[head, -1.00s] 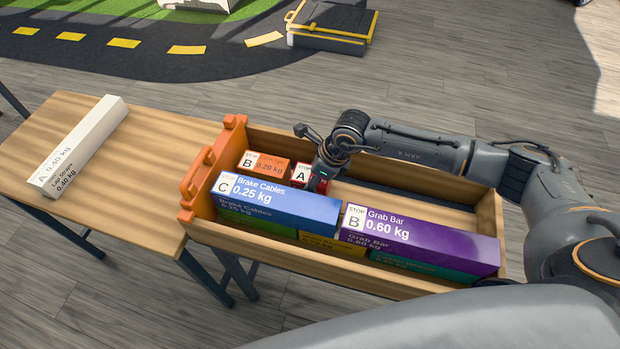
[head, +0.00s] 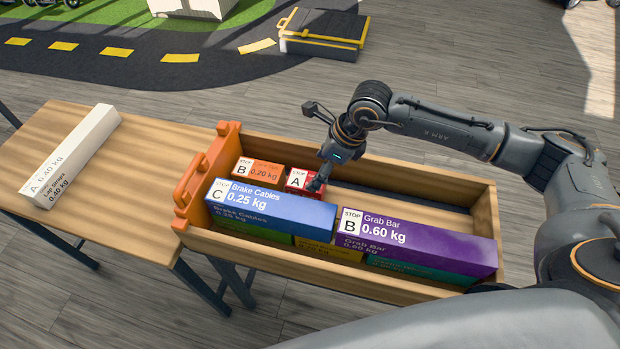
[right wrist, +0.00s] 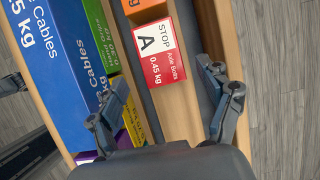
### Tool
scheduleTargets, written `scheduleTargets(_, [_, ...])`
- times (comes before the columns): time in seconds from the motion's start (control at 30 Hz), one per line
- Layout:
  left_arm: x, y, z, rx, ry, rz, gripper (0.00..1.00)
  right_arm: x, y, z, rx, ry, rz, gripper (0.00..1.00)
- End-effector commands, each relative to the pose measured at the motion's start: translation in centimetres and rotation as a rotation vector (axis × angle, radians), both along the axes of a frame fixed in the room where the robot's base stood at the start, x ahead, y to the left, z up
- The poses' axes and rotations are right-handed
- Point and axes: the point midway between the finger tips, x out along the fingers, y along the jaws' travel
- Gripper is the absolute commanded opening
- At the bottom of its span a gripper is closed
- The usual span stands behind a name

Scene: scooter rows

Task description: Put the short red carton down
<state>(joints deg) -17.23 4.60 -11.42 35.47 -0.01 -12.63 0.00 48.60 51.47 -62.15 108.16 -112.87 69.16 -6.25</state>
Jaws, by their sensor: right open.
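The short red carton (head: 296,179) has a white label with STOP and A. It lies in the wooden crate (head: 400,290), beside the short orange carton and behind the blue one. In the right wrist view the red carton (right wrist: 165,62) reads Axle Bolts 0.45 kg. My right gripper (head: 318,184) is above and beside it in the head view and partly covers its right end. My left gripper is not in view.
The crate also holds a short orange carton (head: 262,172), a long blue carton (head: 270,205) and a long purple one (head: 430,240), with green and yellow cartons below. Bare crate floor (head: 420,207) lies right of the red carton. A white carton (head: 75,155) lies on the table (head: 140,190).

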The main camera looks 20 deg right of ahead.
Motion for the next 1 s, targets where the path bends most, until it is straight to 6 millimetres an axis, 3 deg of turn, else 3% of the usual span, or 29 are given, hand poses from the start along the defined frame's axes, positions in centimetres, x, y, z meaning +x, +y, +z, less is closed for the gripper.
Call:
scheduleTargets(0.1, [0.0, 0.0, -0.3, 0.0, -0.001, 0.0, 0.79, -0.4, -0.6, 1.7, 0.0, -0.002, -0.001, 0.79])
scheduleTargets(0.3, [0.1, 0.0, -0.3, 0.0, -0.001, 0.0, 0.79, -0.7, -1.0, 2.9, -0.001, -0.001, 0.0, 0.79])
scheduleTargets(1.0, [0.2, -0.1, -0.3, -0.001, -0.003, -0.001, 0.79, -0.7, -1.0, 3.0, 0.001, 0.001, 0.0, 0.79])
